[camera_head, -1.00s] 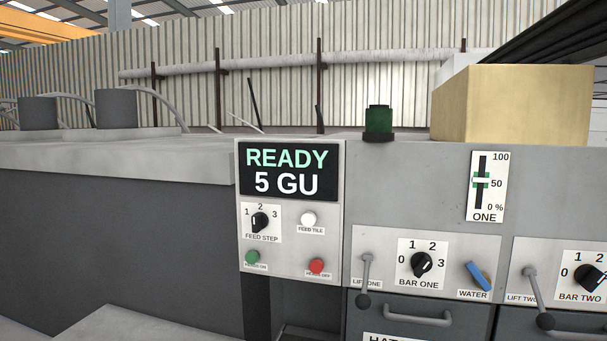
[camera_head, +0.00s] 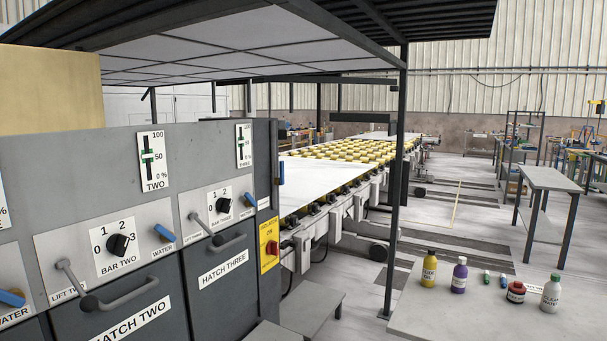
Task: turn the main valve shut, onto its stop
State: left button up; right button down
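No valve labelled as the main valve can be read in this view. A blue upright handle (camera_head: 281,173) sits at the far right end of the grey machine panel, with no readable label on it. Blue levers marked WATER stand on the panel: one beside BAR TWO (camera_head: 163,233), one beside BAR THREE (camera_head: 250,199), and one at the left edge (camera_head: 12,298). Neither of my grippers is in view.
A yellow plate with a red switch (camera_head: 271,248) is on the machine's end. Hatch handles (camera_head: 120,296) and lift levers jut from the front. A roller line (camera_head: 330,205) runs behind.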

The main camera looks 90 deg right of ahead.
aim_at(278, 181)
jog(key=z, duration=2.65)
jog(key=i+l, duration=0.55)
jog(key=l, duration=0.15)
